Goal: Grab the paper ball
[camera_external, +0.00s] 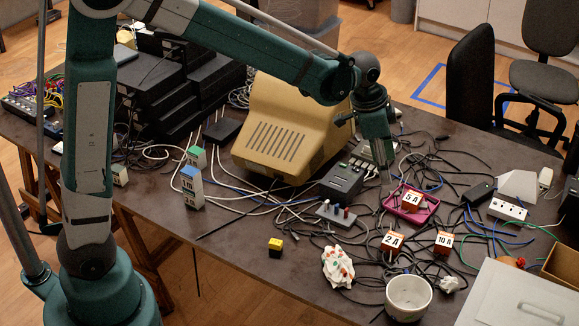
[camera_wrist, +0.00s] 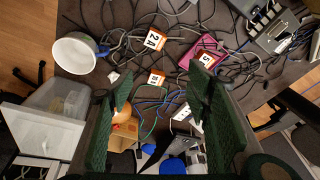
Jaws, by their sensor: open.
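A small crumpled white paper ball (camera_external: 449,284) lies on the dark table just right of the white bowl (camera_external: 408,297), near the front edge. In the wrist view the ball (camera_wrist: 113,77) shows as a small pale lump beside the bowl (camera_wrist: 75,52), toward the upper left of my fingers. My gripper (camera_external: 385,172) hangs above the cables behind the pink tray, up and left of the ball in the external view. In the wrist view its two green fingers (camera_wrist: 160,95) are apart, with nothing held between them.
A larger crumpled white piece with coloured spots (camera_external: 338,267) lies left of the bowl. Orange-and-white blocks (camera_external: 445,242), a pink tray (camera_external: 427,213) and many tangled cables surround the ball. A grey box (camera_external: 515,298) stands to the right. The front left tabletop is fairly clear.

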